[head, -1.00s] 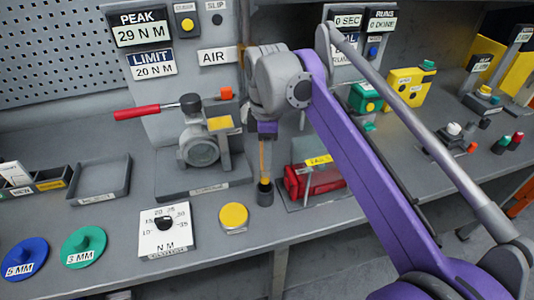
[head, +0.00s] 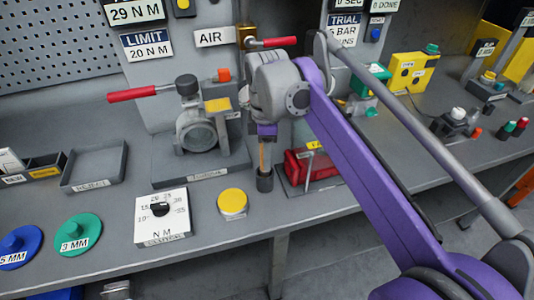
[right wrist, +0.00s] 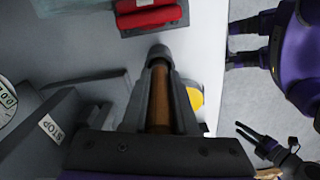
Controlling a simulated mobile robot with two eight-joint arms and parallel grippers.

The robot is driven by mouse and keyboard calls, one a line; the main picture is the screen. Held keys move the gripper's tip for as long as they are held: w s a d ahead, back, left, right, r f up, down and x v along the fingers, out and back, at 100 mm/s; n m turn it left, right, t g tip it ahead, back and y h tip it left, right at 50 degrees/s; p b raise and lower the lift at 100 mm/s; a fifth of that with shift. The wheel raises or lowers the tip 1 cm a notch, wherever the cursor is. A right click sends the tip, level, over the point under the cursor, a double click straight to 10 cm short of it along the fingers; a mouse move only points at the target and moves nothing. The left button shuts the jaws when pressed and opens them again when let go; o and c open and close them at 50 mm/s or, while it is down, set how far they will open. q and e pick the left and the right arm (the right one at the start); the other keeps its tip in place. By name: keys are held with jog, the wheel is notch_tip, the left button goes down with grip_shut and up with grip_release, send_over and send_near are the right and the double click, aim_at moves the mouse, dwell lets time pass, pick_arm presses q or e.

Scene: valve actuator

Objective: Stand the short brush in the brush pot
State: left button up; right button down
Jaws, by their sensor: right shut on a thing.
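My right gripper (head: 266,137) points down over the bench and is shut on the short brush (head: 263,157), whose slim orange-brown handle stands upright below the jaws.
A red block in a grey holder (head: 312,168) stands close right of the pot. A yellow button (head: 232,203) and a white dial plate (head: 162,218) lie to the left. The valve with a red lever (head: 198,130) stands behind left. The bench's front edge is near.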

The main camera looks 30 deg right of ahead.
jog(key=c, duration=0.6)
grip_release()
jog(key=shift+r, duration=0.1)
notch_tip(320, 180, up, 11)
jog(key=shift+f+p, duration=0.15)
jog(key=shift+p, duration=1.05)
